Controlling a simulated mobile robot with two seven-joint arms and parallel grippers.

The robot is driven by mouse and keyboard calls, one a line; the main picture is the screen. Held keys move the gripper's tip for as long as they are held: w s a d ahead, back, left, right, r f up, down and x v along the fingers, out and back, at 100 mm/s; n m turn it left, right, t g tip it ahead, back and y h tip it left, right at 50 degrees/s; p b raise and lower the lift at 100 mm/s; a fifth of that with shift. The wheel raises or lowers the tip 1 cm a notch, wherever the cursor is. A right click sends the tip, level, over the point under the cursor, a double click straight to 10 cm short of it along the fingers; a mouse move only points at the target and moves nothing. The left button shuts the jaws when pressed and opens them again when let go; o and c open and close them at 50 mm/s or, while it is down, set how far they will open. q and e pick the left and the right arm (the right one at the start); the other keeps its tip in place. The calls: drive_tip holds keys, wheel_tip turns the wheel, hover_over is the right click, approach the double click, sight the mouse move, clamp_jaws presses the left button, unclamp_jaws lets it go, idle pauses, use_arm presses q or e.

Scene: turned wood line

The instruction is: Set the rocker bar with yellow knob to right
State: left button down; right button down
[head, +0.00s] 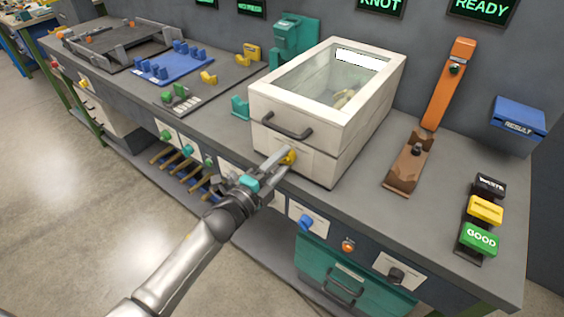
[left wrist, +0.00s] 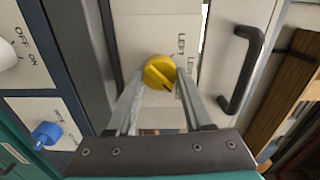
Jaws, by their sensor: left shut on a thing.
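The yellow knob (head: 291,156) sits on a pale plate at the front of the white box with a clear window. In the left wrist view the knob (left wrist: 158,70) is round, with a dark line running toward the picture's lower right. Beside it is a label reading LEFT, and another label is partly hidden by a finger. My left gripper (head: 283,157) reaches in from the front, its fingers shut on the knob from both sides; it also shows in the left wrist view (left wrist: 160,84). I cannot make out the rocker bar itself. My right gripper is out of view.
The white box (head: 372,105) with its dark handle (head: 287,127) stands just above the knob. A blue knob (head: 306,223) and an orange button (head: 348,246) sit along the bench front to the right. A teal drawer (head: 318,262) is below.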

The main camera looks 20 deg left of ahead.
use_arm(q)
drive_tip(key=shift+m, duration=0.4)
idle(0.3)
drive_tip(key=shift+c, duration=1.5)
unclamp_jaws()
drive_tip(key=v, duration=1.5)
drive_tip(key=shift+s, duration=0.15)
